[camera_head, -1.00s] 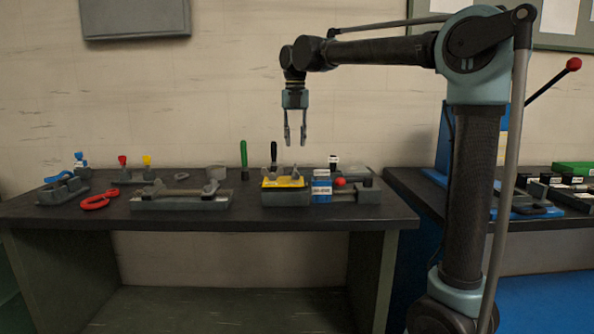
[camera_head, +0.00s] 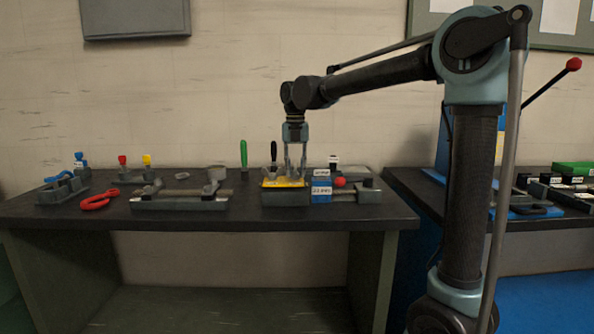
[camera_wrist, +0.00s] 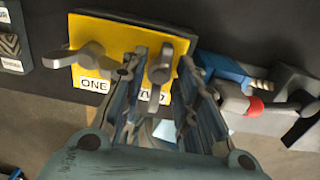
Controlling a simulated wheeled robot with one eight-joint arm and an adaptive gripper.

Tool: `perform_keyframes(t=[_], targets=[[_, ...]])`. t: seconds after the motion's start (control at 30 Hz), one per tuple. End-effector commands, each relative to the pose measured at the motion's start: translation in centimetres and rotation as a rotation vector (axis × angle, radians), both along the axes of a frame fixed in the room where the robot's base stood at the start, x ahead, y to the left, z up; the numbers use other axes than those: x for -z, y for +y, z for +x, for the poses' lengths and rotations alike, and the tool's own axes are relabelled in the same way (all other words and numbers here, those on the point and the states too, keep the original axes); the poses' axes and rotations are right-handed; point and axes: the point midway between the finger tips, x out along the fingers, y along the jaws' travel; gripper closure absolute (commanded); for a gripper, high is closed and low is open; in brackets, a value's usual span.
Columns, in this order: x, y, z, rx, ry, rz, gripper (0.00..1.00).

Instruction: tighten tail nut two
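The yellow plate (camera_head: 284,184) sits on a grey block on the table; it also shows in the wrist view (camera_wrist: 120,35). In the wrist view it bears two grey wing nuts, with labels reading ONE and, partly covered, TWO. Tail nut one (camera_wrist: 80,55) stands at the left, outside my fingers. Tail nut two (camera_wrist: 159,66) appears between my fingers, one wing pointing toward the camera. My gripper (camera_head: 296,176) points straight down with its fingertips close over the plate. In the wrist view my gripper (camera_wrist: 164,60) is open, with gaps showing on both sides of nut two.
A blue block with white labels (camera_head: 320,190) and a red ball knob (camera_head: 340,182) stand close at the right of the plate. Green (camera_head: 243,153) and black upright handles stand behind. A long grey fixture (camera_head: 180,203) and a red ring-shaped tool (camera_head: 98,201) lie to the left.

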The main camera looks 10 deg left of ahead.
Motion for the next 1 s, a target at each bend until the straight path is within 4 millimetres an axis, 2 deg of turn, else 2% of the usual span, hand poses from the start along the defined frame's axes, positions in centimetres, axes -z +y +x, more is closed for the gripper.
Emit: perform_keyframes(t=[0.07,0.17,0.2,0.63,1.0], targets=[[-0.01,0.0,0.0,0.0,0.0,0.0,0.74],[-0.01,0.0,0.0,0.0,0.0,0.0,0.97],[-0.02,-0.01,0.0,0.0,0.0,0.0,1.0],[-0.02,-0.16,0.07,0.069,0.0,-0.001,1.0],[-0.03,-0.14,0.09,0.356,0.0,-0.001,1.0]])
